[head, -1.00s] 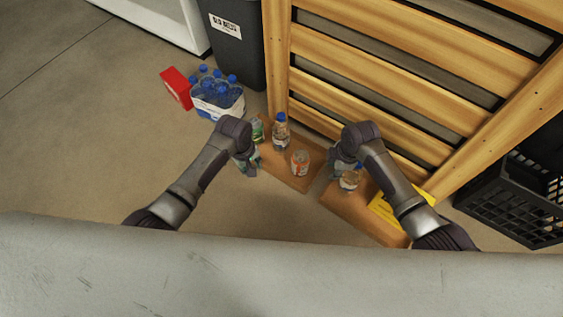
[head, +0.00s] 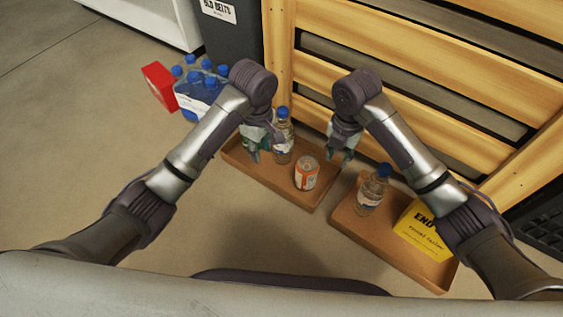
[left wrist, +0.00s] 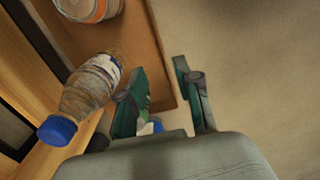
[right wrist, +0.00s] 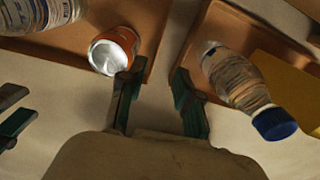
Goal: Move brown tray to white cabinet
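One brown tray (head: 232,160) lies on the floor at the foot of the slatted wood and holds a blue-capped bottle (head: 283,150) and an orange-white can (head: 306,172). A second brown tray (head: 400,262) beside it holds another blue-capped bottle (head: 371,190) and a yellow item (head: 424,230). My left gripper (head: 262,145) is open over the first tray's left end; in the left wrist view its fingers (left wrist: 158,78) are on either side of the tray's edge. My right gripper (head: 344,148) is open near that tray's right end; its fingers (right wrist: 155,80) show over the gap between trays.
A white cabinet-like unit (head: 165,18) stands at the upper left, beside a dark bin (head: 230,45). A bottle pack (head: 198,95) and a red box (head: 158,86) sit on the floor before them. A black crate (head: 540,225) is at right. Floor at left is clear.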

